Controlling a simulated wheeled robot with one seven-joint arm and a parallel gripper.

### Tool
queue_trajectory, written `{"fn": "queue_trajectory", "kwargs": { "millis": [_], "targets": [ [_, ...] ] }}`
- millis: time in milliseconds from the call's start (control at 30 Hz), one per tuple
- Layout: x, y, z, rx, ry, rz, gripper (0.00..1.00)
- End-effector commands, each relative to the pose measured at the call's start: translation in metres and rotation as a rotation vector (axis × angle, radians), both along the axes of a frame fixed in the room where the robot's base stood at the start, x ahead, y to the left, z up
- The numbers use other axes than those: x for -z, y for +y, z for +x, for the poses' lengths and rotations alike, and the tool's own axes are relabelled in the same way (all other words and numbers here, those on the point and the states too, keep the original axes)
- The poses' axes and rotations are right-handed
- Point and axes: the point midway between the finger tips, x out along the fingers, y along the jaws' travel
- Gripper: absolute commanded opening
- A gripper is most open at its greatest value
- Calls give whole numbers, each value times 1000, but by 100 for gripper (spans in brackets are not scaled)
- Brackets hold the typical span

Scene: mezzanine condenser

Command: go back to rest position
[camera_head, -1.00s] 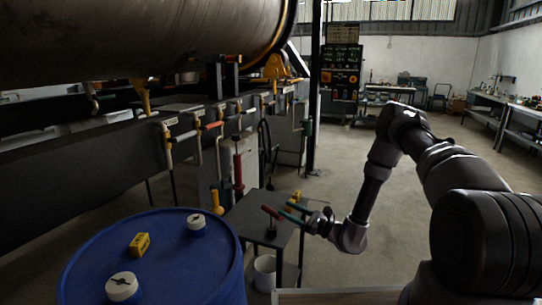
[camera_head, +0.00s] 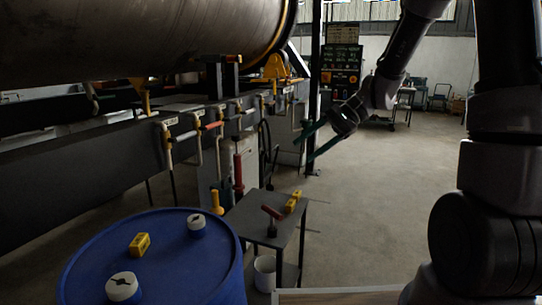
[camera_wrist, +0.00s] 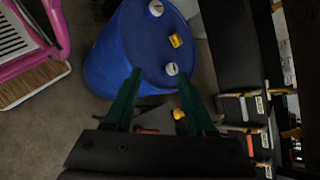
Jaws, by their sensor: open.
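My gripper (camera_head: 312,145) is open and empty, raised in the air above and behind the small dark table (camera_head: 258,212) in the head view. Its two green fingers are spread apart and touch nothing. In the wrist view the gripper (camera_wrist: 158,102) points down toward the blue drum (camera_wrist: 110,50), with clear space between. My arm is lifted and folded upward at the right of the head view.
The blue drum (camera_head: 75,270) carries a yellow block (camera_head: 139,244) and two white caps. A white bucket (camera_head: 265,273) stands below. Open floor (camera_head: 370,220) lies right.

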Motion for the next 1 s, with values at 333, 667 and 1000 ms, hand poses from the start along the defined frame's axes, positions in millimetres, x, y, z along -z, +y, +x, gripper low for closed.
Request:
{"fn": "queue_trajectory", "kwargs": {
  "millis": [333, 667, 1000],
  "targets": [
    [-59, -60, -57, -26, -332, -363, 56],
    [-109, -120, -102, 56, -673, -647, 56],
    [-134, -149, -123, 127, -847, -762, 56]
  ]
}}
